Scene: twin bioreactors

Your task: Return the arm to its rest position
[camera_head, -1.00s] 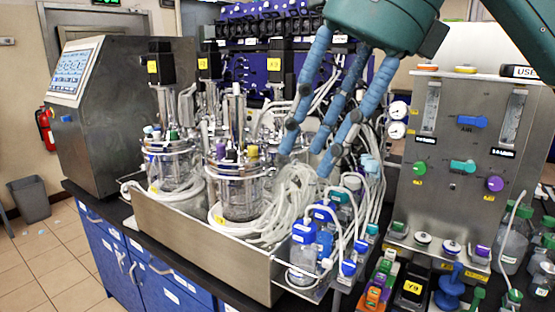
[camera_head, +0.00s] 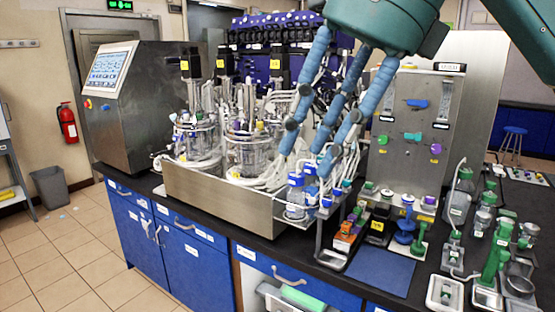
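My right gripper (camera_head: 308,148) hangs from the top of the view, with a teal palm and blue fingers pointing down and left. The fingers are spread, with nothing visible held between them. In the picture they overlap the twin bioreactors (camera_head: 246,150) and the blue-capped bottles (camera_head: 297,196); the gripper seems nearer to me than these. Part of my teal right arm (camera_head: 520,30) shows at the top right. My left gripper is not in view.
The black bench with blue cabinets (camera_head: 190,262) crosses the view. The control console (camera_head: 135,100) stands left and the steel gas panel (camera_head: 415,125) right. Green-capped glassware (camera_head: 495,250) crowds the bench's right part. Tiled floor (camera_head: 60,255) is open at left, near a grey bin (camera_head: 50,190).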

